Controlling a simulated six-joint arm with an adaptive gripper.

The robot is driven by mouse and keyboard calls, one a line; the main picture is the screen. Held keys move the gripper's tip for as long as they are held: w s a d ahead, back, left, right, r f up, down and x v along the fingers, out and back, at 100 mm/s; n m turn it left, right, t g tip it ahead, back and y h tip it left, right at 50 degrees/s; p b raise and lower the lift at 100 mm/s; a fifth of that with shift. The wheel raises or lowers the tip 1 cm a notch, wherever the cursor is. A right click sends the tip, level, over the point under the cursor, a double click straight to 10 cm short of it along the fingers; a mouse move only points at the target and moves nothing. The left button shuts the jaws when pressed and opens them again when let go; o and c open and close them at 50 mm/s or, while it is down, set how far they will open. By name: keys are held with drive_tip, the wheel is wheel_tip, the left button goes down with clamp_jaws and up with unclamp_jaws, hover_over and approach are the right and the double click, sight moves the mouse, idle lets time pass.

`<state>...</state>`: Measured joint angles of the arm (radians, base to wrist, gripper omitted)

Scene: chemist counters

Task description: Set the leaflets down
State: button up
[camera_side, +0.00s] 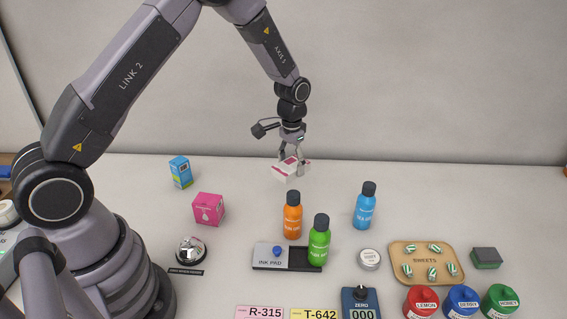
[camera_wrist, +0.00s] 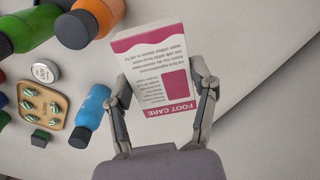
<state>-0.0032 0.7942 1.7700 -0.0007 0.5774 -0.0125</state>
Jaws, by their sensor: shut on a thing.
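The leaflets (camera_side: 287,171) are a white stack with a magenta band, near the back of the counter in the side view. In the wrist view the top leaflet (camera_wrist: 152,75) reads "FOOT CARE" and lies between my two fingers. My gripper (camera_side: 291,164) points down and is shut on the leaflets, one finger at each side edge. It also shows in the wrist view (camera_wrist: 163,95). I cannot tell whether the stack touches the counter or is held just above it.
An orange bottle (camera_side: 292,216), a green bottle (camera_side: 319,240) and a blue bottle (camera_side: 364,206) stand in front of the leaflets. A pink box (camera_side: 208,209) and a blue box (camera_side: 181,172) stand to the left. The counter right of the leaflets is clear.

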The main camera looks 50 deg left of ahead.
drive_tip(key=w+f, duration=0.4)
drive_tip(key=w, duration=0.5)
hover_over(327, 189)
drive_tip(key=f, duration=0.5)
drive_tip(key=shift+s+d, duration=0.1)
drive_tip(key=shift+s, duration=0.2)
drive_tip(key=shift+w+f, duration=0.15)
drive_tip(key=shift+f, duration=0.2)
drive_tip(key=shift+w+f, duration=0.15)
drive_tip(key=shift+f, duration=1.45)
drive_tip(key=o, duration=1.2)
drive_tip(key=shift+f, duration=0.15)
drive_tip(key=shift+c, duration=0.2)
